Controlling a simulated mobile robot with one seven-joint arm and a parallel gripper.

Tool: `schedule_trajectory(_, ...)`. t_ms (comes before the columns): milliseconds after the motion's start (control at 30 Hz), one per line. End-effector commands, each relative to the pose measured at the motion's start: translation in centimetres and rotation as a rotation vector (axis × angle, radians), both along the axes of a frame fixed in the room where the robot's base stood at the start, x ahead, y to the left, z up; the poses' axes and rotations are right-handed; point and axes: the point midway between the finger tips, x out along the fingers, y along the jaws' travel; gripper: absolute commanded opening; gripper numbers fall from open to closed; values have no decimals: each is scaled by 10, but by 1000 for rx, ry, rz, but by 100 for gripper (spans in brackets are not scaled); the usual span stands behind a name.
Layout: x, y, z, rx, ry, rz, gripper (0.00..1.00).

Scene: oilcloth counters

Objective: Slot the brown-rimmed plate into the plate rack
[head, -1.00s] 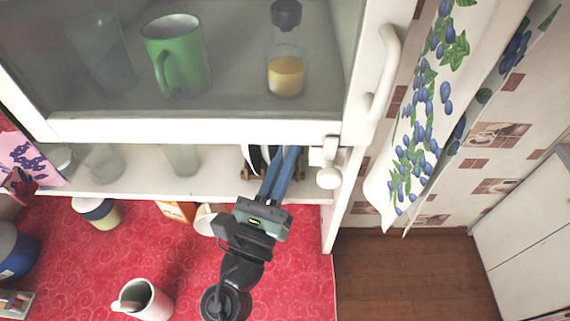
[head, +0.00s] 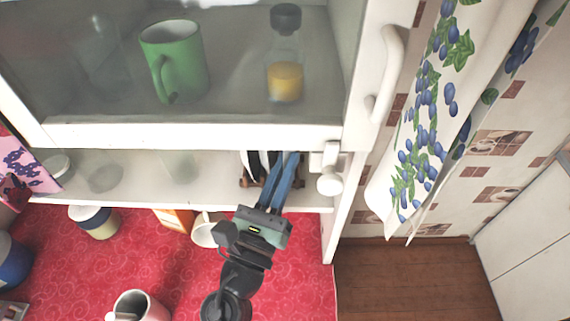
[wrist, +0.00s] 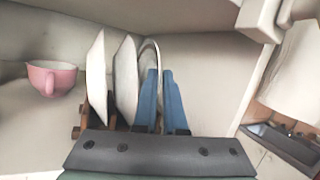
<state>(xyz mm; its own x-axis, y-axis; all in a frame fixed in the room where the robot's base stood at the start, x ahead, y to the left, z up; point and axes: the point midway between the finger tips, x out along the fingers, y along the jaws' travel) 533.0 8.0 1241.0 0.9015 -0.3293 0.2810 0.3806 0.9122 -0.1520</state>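The plate rack (wrist: 78,131) is a small brown wooden rack on the shelf under the cabinet; its wood also shows in the head view (head: 244,182). Two pale plates stand upright in it, a left one (wrist: 97,75) and a middle one (wrist: 125,80). The plate with a thin darker rim, seen as brown-grey (wrist: 149,50), stands upright to their right. My gripper (wrist: 161,78) has its blue fingers close together, with that plate's right edge running between them. My gripper in the head view (head: 287,160) reaches under the cabinet. The plate's lower edge is hidden by the fingers.
A pink cup (wrist: 52,78) stands left of the rack. The cabinet's side wall and a white knob (head: 329,184) are close on the right. A white mug (head: 206,232) and a jar (head: 95,220) stand on the red counter (head: 180,270).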

Motion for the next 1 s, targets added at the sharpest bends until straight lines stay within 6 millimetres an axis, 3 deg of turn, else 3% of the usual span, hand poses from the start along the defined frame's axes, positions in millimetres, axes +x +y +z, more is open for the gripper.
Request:
schedule_trajectory(33,0,0,1,0,-1,0,18)
schedule_trajectory(167,0,0,0,0,-1,0,41)
schedule_trajectory(667,-4,4,-4,0,4,6,42)
schedule_trajectory(767,-14,7,-9,1,4,6,42)
schedule_trajectory(1000,-61,24,-25,0,4,5,42)
